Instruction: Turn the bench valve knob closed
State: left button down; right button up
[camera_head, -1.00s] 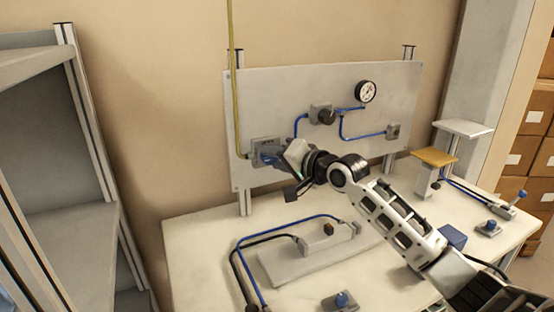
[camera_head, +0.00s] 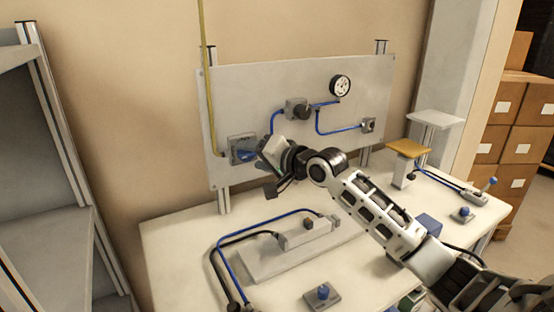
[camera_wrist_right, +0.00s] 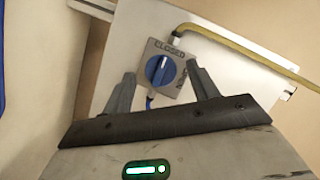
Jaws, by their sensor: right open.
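The valve knob (camera_wrist_right: 160,71) is a blue disc with a white pointer line on a grey plate (camera_wrist_right: 150,50) marked CLOSED along its top edge. In the wrist view the line runs nearly upright, towards that word. A second word at the right is partly hidden by a finger. In the head view the knob (camera_head: 247,155) is at the panel's lower left. My right gripper (camera_wrist_right: 161,69) is open and empty, one finger on each side of the knob in the picture. In the head view the gripper (camera_head: 258,156) is just right of the knob; contact cannot be told. My left gripper is out of view.
A yellow pipe (camera_head: 205,80) runs down to the plate. The upright panel (camera_head: 350,110) also bears a gauge (camera_head: 340,85), a dark knob (camera_head: 299,109) and blue hoses. Fittings and hoses lie on the bench (camera_head: 180,245) below. A shelf rack (camera_head: 60,240) stands at left.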

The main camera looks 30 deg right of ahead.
pick_arm(q)
jog(key=b, duration=0.1)
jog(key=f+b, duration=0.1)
jog(key=b, duration=0.1)
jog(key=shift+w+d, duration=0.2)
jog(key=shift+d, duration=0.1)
pick_arm(e)
jog(key=v, duration=1.5)
jog(key=shift+s, duration=0.15)
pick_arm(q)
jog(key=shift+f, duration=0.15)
